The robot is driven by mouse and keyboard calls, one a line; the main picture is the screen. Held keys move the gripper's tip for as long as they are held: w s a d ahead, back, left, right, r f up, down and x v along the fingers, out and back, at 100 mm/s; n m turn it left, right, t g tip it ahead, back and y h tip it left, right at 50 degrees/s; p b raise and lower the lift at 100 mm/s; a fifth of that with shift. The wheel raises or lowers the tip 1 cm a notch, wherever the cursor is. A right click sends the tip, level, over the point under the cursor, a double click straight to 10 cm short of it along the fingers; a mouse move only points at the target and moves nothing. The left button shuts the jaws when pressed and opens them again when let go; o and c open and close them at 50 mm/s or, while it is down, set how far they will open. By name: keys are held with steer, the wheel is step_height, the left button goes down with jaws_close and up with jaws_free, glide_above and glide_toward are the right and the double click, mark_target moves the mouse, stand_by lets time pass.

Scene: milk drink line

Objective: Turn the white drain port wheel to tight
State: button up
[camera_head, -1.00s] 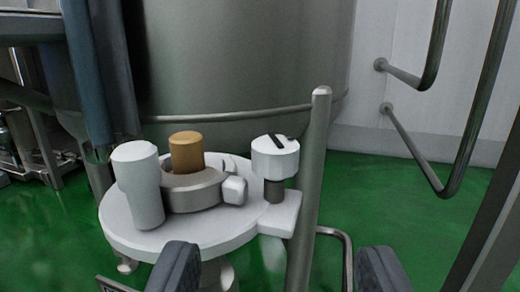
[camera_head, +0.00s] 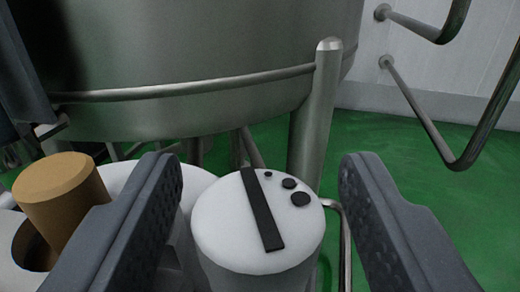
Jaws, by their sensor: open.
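The white drain port wheel (camera_head: 222,228) is a short upright cylinder in the lower middle. My gripper (camera_head: 255,180) is open, with one dark finger on each side of the wheel. The left finger is close to the wheel and the right finger is a little farther off. I cannot tell whether either finger touches it. The wheel's lower side and stem are out of view.
A tan cylinder (camera_head: 62,195) stands in a round fitting at the left, on a white plate partly hidden by my left finger. A metal post (camera_head: 316,120) rises just behind the wheel. A large steel tank (camera_head: 190,60) fills the back. Bent pipes (camera_head: 440,130) are at the right.

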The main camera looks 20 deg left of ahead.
steer(key=shift+w, duration=0.15)
steer(key=c, duration=1)
steer(key=shift+a+r+m+h, duration=0.1)
steer(key=shift+a+m+h, duration=0.05)
steer(key=shift+m+h, duration=0.4)
steer(key=shift+t+h+p, duration=0.3)
steer(key=shift+h, duration=0.15)
steer(key=shift+m, duration=0.25)
steer(key=o, duration=1)
